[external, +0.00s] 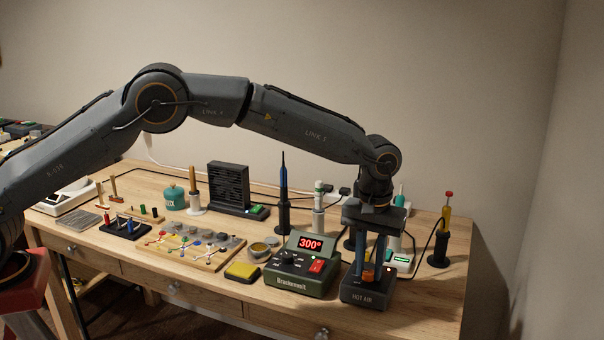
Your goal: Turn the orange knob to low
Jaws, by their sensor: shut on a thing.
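The orange knob (367,277) sits on the dark grey box marked HOT AIR (364,297) near the right front of the bench. My gripper (369,271) comes straight down over this box, with its fingers on either side of the knob. The fingers are shut on the knob and partly hide it. The knob's pointer and any low mark are too small or hidden to read.
A green soldering station (300,276) showing 300° stands close on the left. A yellow sponge (242,271) lies farther left. The bench's right front corner is clear.

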